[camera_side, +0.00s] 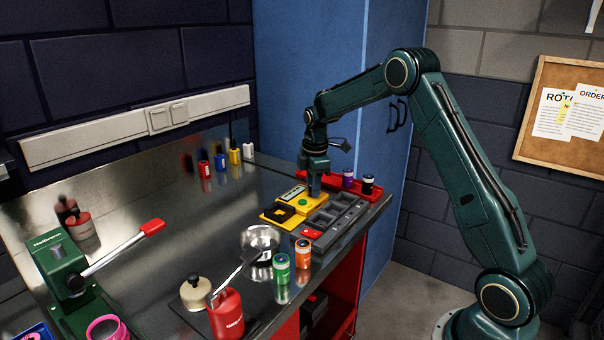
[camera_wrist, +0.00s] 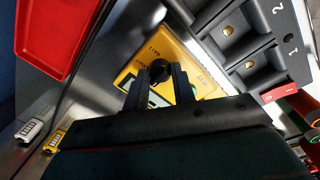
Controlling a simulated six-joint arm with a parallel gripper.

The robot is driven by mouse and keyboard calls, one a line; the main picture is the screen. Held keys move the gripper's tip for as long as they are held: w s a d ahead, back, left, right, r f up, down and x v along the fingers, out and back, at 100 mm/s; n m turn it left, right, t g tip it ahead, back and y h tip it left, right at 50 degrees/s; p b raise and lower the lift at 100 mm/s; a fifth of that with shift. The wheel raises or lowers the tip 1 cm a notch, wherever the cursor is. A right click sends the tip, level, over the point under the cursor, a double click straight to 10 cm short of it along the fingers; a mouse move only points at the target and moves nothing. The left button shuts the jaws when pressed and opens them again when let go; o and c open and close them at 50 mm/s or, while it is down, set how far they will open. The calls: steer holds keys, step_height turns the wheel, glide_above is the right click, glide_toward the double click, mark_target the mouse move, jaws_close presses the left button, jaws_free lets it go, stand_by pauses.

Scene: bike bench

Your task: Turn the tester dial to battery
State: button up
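The yellow tester (camera_side: 311,205) stands on the bench. In the wrist view its yellow face (camera_wrist: 193,73) carries printed labels, one reading BATT near the top. Its black round dial (camera_wrist: 158,69) sits between the tips of my gripper (camera_wrist: 159,75). My gripper points down at the tester in the side view (camera_side: 313,191). One finger is on each side of the dial, close to it. I cannot tell whether they touch it. The dial's pointer direction is not readable, and the fingers cover part of the face.
A grey compartment tray (camera_side: 333,223) stands right beside the tester.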

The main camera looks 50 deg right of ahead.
steer(key=shift+c, duration=1.3)
steer(key=shift+m, duration=0.5)
steer(key=m, duration=0.3)
steer(key=shift+a+m, duration=0.1)
steer(key=shift+m, duration=0.2)
steer(key=m, duration=0.7)
steer(key=shift+g, duration=0.4)
steer(key=m, duration=0.6)
steer(key=shift+w+m, duration=0.1)
steer(key=shift+m, duration=0.2)
steer(key=m, duration=0.5)
steer(key=shift+m+g, duration=0.3)
steer(key=shift+w, duration=0.1)
